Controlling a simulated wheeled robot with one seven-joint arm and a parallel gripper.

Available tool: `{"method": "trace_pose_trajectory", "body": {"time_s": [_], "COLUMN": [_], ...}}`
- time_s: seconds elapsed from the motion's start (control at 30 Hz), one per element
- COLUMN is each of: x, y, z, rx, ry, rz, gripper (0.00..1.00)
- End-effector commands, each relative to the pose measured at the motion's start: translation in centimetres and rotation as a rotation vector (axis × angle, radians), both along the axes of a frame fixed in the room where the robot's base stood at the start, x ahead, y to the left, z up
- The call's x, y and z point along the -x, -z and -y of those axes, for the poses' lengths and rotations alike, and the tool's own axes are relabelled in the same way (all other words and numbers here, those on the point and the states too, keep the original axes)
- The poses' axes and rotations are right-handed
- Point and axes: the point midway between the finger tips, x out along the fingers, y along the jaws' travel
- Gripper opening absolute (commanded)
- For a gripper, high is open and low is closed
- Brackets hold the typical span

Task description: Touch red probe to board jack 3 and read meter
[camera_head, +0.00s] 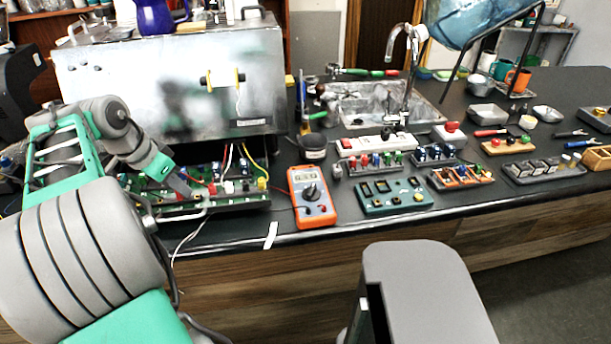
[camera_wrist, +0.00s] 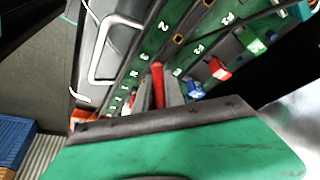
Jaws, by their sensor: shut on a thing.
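My gripper (camera_head: 184,186) is low over the green circuit board (camera_head: 235,203) in front of the metal brewer housing. In the wrist view my gripper (camera_wrist: 158,92) is shut on the red probe (camera_wrist: 157,74), which stands between the fingers and points down at the board (camera_wrist: 125,62). The fingers hide part of the probe, and I cannot tell whether its tip touches a jack or which one.
A metal handle (camera_wrist: 108,50) rises at the board's edge. Red (camera_wrist: 219,69) and blue (camera_wrist: 195,90) connectors stand close to the fingers. A teal module (camera_head: 394,197) lies right of the meter. The metal housing (camera_head: 170,90) stands behind the board.

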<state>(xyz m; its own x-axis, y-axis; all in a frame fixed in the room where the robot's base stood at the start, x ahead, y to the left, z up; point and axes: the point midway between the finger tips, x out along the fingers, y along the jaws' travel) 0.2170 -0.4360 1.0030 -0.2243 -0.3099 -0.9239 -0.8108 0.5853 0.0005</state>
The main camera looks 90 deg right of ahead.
Motion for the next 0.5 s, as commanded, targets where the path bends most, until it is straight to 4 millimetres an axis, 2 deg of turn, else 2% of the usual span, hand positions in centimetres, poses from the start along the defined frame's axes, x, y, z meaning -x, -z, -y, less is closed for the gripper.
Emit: {"method": "trace_pose_trajectory", "body": {"time_s": [0.27, 0.5], "x": [0.0, 0.0], "y": [-0.1, -1.6], "z": [0.0, 0.0], "rx": [0.001, 0.001], "ry": [0.0, 0.0], "rz": [0.001, 0.001], "gripper": [0.0, 0.0]}}
